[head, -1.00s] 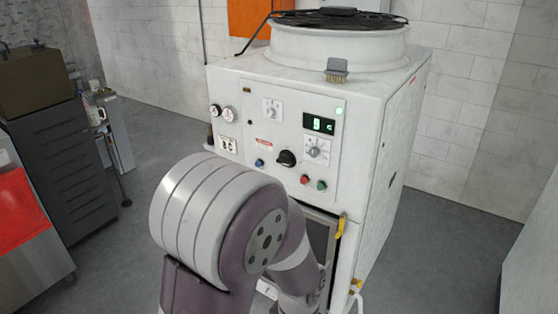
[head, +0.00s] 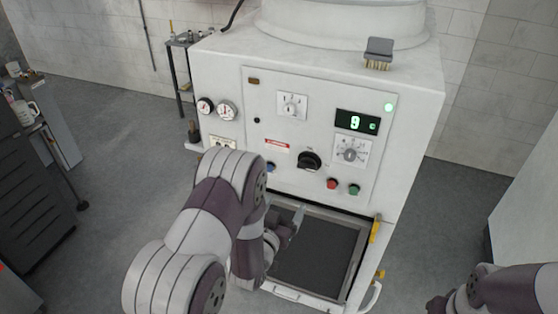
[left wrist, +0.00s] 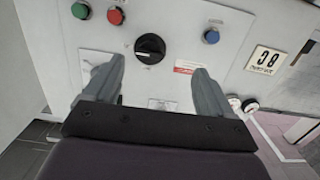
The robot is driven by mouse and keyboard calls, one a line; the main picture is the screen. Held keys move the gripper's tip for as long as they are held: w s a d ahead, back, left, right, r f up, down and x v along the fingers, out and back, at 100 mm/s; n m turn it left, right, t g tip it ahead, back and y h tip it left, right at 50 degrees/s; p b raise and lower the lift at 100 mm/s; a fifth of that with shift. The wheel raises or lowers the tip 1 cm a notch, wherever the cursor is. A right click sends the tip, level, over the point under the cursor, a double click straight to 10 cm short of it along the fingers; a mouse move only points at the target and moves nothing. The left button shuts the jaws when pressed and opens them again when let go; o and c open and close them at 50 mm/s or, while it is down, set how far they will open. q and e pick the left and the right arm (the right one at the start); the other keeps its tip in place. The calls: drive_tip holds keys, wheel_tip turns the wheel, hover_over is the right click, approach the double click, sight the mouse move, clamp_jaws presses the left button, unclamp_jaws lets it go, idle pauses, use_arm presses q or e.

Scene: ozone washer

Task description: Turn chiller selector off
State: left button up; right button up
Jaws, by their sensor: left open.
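The black rotary knob (head: 309,161) is on the lower middle of the white chiller's front panel (head: 262,195). It also shows in the left wrist view (left wrist: 150,48), which sees the panel upside down. The knob has a pale pointer mark, but I cannot read the labels around it. My left gripper (head: 292,222) is open and empty, below the knob in the head view. In the left wrist view the open fingers (left wrist: 159,66) stand either side of the knob's line, with the knob beyond the tips, apparently untouched. My right gripper is not in view.
A blue button (head: 270,167), red button (head: 332,184) and green button (head: 354,190) flank the knob. A white dial (head: 350,151) and small selector (head: 292,106) sit above. A dark grille (head: 322,250) lies below. A brush (head: 379,53) rests on top.

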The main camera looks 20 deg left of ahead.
sight(306, 169)
use_arm(q)
drive_tip(key=shift+t, duration=0.5)
drive_tip(key=w+p, duration=0.1)
drive_tip(key=w, duration=0.2)
drive_tip(key=w+d+r+p, duration=0.1)
drive_tip(key=w, duration=0.3)
drive_tip(key=w+r+p, duration=0.1)
drive_tip(key=w, duration=0.3)
drive_tip(key=shift+w+d+r, duration=0.1)
drive_tip(key=shift+d+r, duration=0.15)
drive_tip(key=shift+d, duration=0.15)
drive_tip(key=shift+w+d, duration=0.1)
drive_tip(key=shift+w, duration=0.35)
drive_tip(key=shift+w+f, duration=0.1)
drive_tip(key=c, duration=1.1)
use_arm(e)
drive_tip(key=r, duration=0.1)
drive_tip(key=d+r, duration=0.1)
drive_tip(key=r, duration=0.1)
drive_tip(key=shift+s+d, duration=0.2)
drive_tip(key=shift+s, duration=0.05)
